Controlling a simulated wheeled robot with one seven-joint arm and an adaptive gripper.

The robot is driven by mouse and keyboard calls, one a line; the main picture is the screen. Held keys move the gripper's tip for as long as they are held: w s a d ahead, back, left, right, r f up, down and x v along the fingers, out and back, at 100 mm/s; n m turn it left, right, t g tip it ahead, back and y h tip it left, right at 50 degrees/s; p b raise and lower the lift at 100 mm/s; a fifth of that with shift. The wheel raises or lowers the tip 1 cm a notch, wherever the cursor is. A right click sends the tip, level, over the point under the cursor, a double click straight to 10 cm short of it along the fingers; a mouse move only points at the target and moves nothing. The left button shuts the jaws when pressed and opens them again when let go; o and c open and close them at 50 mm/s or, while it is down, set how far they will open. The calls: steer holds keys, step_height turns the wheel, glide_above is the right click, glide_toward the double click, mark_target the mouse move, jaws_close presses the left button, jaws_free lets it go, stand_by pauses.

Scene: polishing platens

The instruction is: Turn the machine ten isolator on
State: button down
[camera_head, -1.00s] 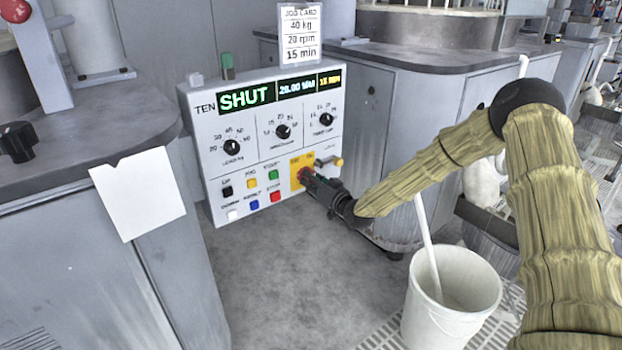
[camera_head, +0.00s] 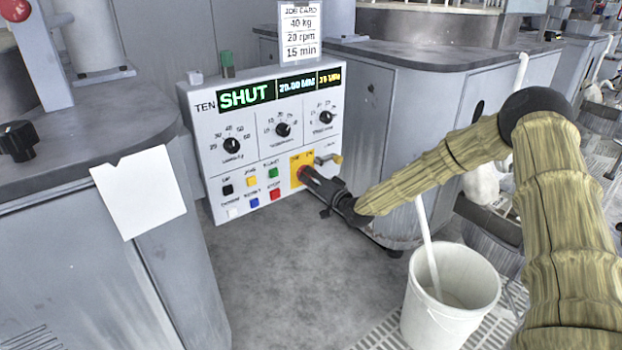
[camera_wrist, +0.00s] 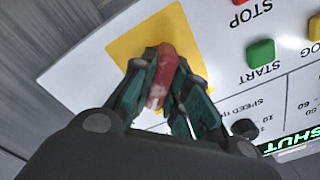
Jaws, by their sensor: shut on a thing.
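The machine ten control panel (camera_head: 240,180) is white, with "TEN" at its upper left and a lit display reading "SHUT". The isolator's yellow plate (camera_head: 297,160) is at the panel's lower right. Its red handle (camera_wrist: 163,78) shows in the wrist view between my fingers. My gripper (camera_head: 308,175) is shut on the red handle, in front of the yellow plate; the wrist view shows both fingertips (camera_wrist: 162,85) against its sides. The handle stands at a slight tilt in the wrist view. The plate's lettering is mostly hidden or too small to read.
Coloured buttons, including a red one (camera_head: 274,194) and a green one (camera_head: 272,173), sit left of the isolator. A brass-coloured knob (camera_head: 336,159) is close on its right. A white bucket (camera_head: 450,310) stands right of my gripper. Open floor (camera_head: 290,280) lies below the panel.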

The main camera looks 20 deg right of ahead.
steer(key=c, duration=1.4)
jaws_free()
steer(key=v, duration=1.2)
